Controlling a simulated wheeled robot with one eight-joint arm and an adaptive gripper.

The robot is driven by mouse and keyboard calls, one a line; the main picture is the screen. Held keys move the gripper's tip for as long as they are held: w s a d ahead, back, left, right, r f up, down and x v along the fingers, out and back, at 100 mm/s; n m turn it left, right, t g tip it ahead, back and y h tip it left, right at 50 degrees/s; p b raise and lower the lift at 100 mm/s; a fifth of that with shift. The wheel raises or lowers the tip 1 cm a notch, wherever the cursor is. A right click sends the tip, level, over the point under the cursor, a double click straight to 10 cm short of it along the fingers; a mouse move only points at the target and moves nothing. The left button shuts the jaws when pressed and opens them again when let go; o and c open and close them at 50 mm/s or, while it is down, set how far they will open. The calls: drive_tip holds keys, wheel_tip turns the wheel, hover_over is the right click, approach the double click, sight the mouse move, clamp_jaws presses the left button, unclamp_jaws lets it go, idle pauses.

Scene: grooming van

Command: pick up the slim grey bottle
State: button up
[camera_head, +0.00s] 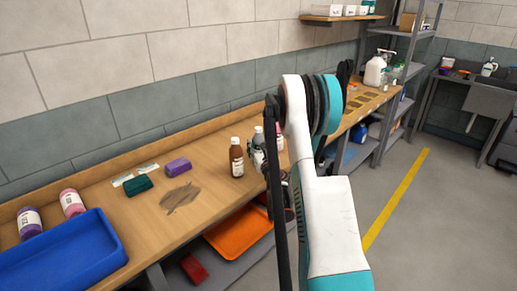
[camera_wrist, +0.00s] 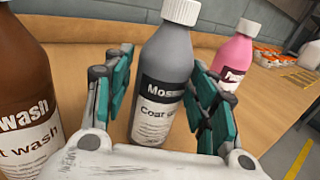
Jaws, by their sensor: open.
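The slim grey bottle (camera_wrist: 165,75) stands upright on the wooden bench in the wrist view, with a white cap and a black and white label. My gripper (camera_wrist: 160,98) is open, with one teal-padded finger on each side of the bottle. I cannot tell whether either finger touches it. In the head view the grey bottle (camera_head: 258,137) shows only in part, behind my arm and gripper. The gripper's fingertips are hard to make out there.
A brown bottle (camera_wrist: 27,100) stands close on the left, also seen in the head view (camera_head: 237,158). A pink bottle (camera_wrist: 235,52) stands behind on the right.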

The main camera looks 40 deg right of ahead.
drive_tip(key=b+x, duration=0.1)
drive_tip(key=x, duration=0.3)
drive_tip(key=shift+w+d+f+b, duration=0.25)
drive_tip(key=shift+b, duration=0.1)
drive_tip(key=shift+w+d+r, duration=0.15)
drive_tip(key=shift+w+d, duration=0.05)
drive_tip(key=shift+w, duration=0.2)
clamp_jaws()
